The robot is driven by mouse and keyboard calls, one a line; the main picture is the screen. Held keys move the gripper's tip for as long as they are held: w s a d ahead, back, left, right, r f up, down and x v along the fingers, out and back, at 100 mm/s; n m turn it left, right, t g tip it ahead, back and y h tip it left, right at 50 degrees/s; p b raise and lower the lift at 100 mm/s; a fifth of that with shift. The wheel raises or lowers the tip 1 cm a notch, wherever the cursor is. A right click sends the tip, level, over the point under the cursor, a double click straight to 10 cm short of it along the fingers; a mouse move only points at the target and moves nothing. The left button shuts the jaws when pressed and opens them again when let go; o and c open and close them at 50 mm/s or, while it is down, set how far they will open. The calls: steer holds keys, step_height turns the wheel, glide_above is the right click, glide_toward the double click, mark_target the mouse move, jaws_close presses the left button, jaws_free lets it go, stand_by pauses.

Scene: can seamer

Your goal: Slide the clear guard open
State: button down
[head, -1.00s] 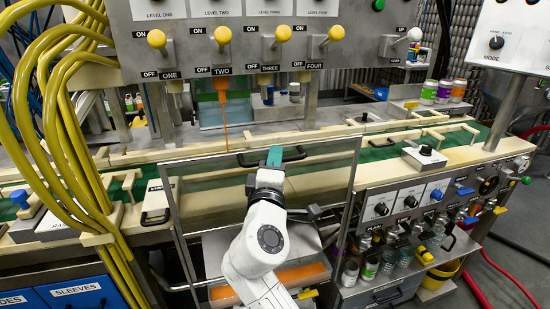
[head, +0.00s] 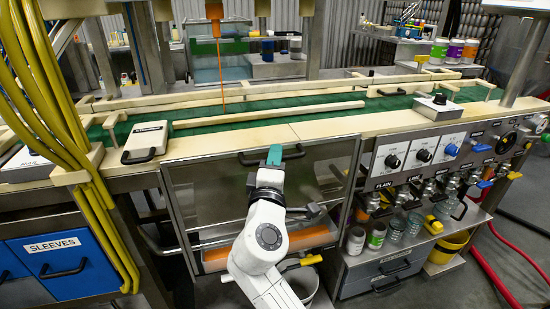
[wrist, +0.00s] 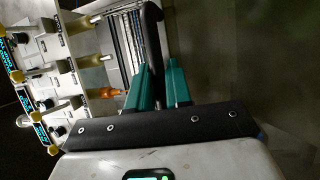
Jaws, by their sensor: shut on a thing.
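The clear guard (head: 205,205) is a see-through panel in a metal frame, hanging at the front of the conveyor bench in the head view. Its top edge is around the front edge of the bench top, so the belt behind shows uncovered. A black bar handle (head: 249,160) sits along its top. My gripper (head: 274,154) has teal fingers and is shut on this handle. In the wrist view the teal fingers (wrist: 163,82) lie on both sides of the black handle (wrist: 152,35), and the panel (wrist: 245,60) fills the right side.
The green conveyor belt (head: 255,107) runs behind, with wooden rails. A white plate with a black handle (head: 145,142) lies on the bench at left. A knob panel (head: 423,154) and jars (head: 376,236) stand at right. An orange-lined bin (head: 215,254) shows below the guard.

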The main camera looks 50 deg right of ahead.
stand_by(0.3)
steer(key=c, duration=1.1)
jaws_free()
steer(key=v, duration=1.1)
